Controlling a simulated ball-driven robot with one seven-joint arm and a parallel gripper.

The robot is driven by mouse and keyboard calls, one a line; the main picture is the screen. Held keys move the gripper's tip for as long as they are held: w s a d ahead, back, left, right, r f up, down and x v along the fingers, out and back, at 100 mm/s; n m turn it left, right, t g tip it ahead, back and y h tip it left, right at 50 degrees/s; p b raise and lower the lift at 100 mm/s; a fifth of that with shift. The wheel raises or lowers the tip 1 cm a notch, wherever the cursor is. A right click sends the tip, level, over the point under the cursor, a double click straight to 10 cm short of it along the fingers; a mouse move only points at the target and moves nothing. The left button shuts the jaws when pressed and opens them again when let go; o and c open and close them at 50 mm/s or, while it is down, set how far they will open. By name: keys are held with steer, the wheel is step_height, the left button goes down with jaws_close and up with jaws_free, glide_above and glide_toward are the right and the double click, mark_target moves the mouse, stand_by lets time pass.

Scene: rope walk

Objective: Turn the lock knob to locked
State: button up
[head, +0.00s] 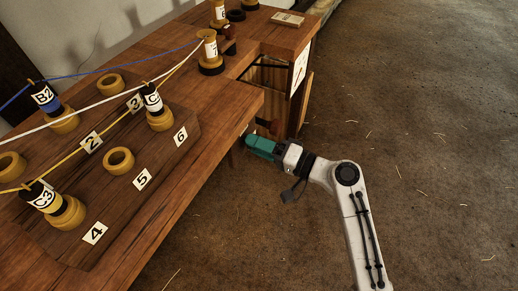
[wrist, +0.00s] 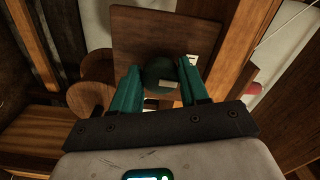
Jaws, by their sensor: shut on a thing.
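The lock knob (wrist: 158,72) is a dark green round knob with a pale mark on its lower edge, on a square brown wooden plate (wrist: 150,28) in the wrist view. My gripper (wrist: 160,82) has its teal fingers on either side of the knob, shut on it. In the head view my gripper (head: 262,146) reaches under the table's edge beside the wooden stand at its end. The knob is hidden there.
The wooden table (head: 200,165) carries yellow rings, labelled bobbins and taut ropes, left of my arm. A white panel with a dark line (head: 300,70) hangs on the stand's side. Wooden boards crowd the gripper in the wrist view. The floor (head: 420,150) at right is clear.

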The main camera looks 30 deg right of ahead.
steer(key=shift+f, duration=0.1)
stand_by(0.3)
steer(key=o, duration=1)
steer(key=v, duration=1)
steer(key=shift+s+d, duration=0.2)
steer(key=shift+s, duration=0.15)
